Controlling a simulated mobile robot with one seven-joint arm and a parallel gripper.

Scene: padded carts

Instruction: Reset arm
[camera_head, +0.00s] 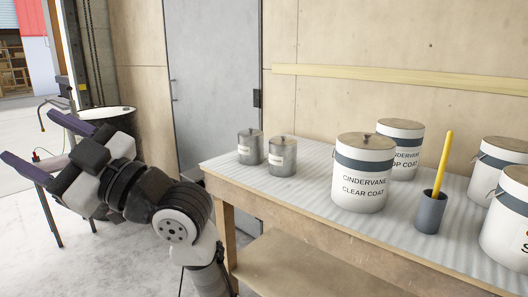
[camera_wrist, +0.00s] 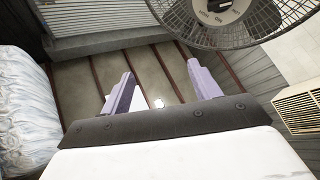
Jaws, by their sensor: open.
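My gripper (camera_head: 28,136) is at the left of the head view, clear of the workbench and left of it. Its two purple fingers are spread wide apart, with nothing between them. In the wrist view the same fingers (camera_wrist: 160,72) point away from the camera over a grey floor with dark reddish strips. They hold nothing and touch nothing that I can see.
A workbench (camera_head: 232,180) at right holds two small grey cans (camera_head: 251,147), several white paint cans (camera_head: 361,178) and a dark cup (camera_head: 430,212) with a yellow-handled tool. A grey door (camera_head: 212,75) stands behind. The wrist view shows a fan (camera_wrist: 238,22) and a white wrapped bulk (camera_wrist: 25,110).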

